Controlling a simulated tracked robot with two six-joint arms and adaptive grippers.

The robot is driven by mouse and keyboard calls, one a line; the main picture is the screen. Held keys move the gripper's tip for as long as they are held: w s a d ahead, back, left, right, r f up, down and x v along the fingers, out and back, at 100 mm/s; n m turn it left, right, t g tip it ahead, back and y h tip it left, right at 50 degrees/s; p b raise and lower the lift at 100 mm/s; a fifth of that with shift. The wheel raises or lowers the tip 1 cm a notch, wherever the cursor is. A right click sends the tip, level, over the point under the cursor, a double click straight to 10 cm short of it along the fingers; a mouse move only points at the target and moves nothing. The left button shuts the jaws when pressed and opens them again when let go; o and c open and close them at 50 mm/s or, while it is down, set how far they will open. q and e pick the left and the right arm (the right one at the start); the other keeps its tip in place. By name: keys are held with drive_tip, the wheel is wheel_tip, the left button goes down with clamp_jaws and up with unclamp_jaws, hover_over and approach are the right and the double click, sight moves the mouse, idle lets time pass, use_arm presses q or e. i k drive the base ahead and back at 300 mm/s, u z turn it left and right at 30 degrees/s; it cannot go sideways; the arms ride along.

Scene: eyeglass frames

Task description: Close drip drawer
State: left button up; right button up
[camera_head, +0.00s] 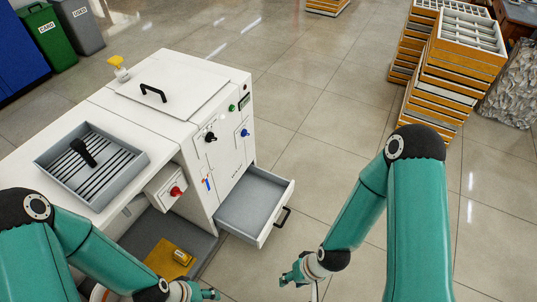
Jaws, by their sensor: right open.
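The drip drawer (248,207) is a grey tray with a white front at the foot of the white machine (228,145). It stands pulled out to the right, and its inside looks empty. A black handle (282,217) is on its front. My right gripper (288,279) is open, below the drawer in the picture and apart from the handle. My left gripper (213,294) is at the bottom edge, left of the right one; it is small and partly cut off, so its jaws are unclear.
A grey slatted tray (58,172) with a black handle sits on the machine's left top. A yellow item (170,259) lies in the lower bay. Stacked trays (450,75) stand at upper right; bins (47,35) stand at upper left. The floor right of the drawer is clear.

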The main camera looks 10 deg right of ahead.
sight(250, 211)
drive_tip(key=z, duration=0.4)
drive_tip(key=k, duration=1.1)
drive_tip(key=z, duration=0.85)
drive_tip(key=i, duration=1.3)
drive_tip(key=u, duration=0.75)
drive_tip(key=i, duration=0.95)
drive_tip(key=u, duration=0.75)
drive_tip(key=k, duration=0.8)
drive_tip(key=u, duration=0.25)
drive_tip(key=i, duration=0.85)
drive_tip(key=z, duration=0.05)
